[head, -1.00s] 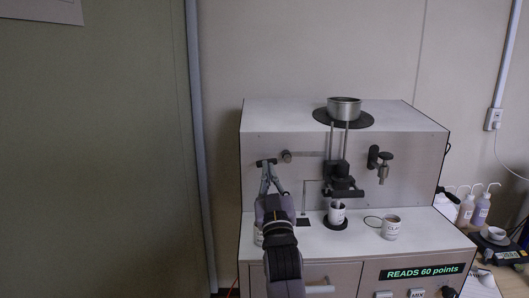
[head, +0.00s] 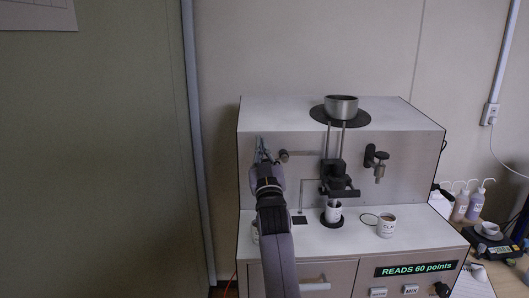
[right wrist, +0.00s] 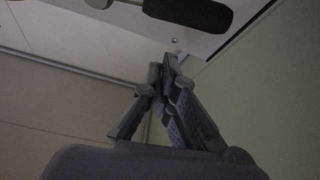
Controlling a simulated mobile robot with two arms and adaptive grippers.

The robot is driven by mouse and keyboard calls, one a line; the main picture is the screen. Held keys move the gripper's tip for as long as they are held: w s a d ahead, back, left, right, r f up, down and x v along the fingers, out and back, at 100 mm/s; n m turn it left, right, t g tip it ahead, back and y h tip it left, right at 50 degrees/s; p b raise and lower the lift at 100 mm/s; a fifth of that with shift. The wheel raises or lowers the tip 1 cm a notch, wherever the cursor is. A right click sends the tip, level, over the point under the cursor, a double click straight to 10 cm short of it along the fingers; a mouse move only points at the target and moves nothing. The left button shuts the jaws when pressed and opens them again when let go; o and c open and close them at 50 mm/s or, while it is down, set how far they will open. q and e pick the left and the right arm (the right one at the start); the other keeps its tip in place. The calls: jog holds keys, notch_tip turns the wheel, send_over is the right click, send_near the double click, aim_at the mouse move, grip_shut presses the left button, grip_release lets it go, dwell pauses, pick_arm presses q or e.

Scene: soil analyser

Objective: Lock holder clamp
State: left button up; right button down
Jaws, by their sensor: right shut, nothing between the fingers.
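The analyser's lever has a metal pivot knob (head: 284,156) on the front panel, left of the black holder clamp (head: 335,177). The clamp sits on two vertical rods, above a white cup (head: 334,211). My right gripper (head: 261,141) is shut and empty, in front of the panel's left part, beside the lever's left end. The lever's black grip is hidden behind it in the head view. In the right wrist view the black grip (right wrist: 190,12) is at the top, apart from the closed fingertips (right wrist: 169,60). My left gripper is not in view.
A second cup (head: 386,226) stands right of the clamp, below a small tap (head: 377,160). A metal pan (head: 341,106) sits on top of the analyser. Bottles (head: 467,204) stand at the far right. Wall space left of the analyser is free.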

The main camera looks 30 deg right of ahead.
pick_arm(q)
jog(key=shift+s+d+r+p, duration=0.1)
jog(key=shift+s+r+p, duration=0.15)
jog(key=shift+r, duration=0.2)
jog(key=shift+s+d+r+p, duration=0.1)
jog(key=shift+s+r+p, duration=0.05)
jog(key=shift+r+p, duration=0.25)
pick_arm(e)
jog(key=f, duration=0.3)
jog(key=shift+d+f, duration=0.25)
jog(key=shift+d, duration=0.15)
jog(key=shift+w, duration=0.1)
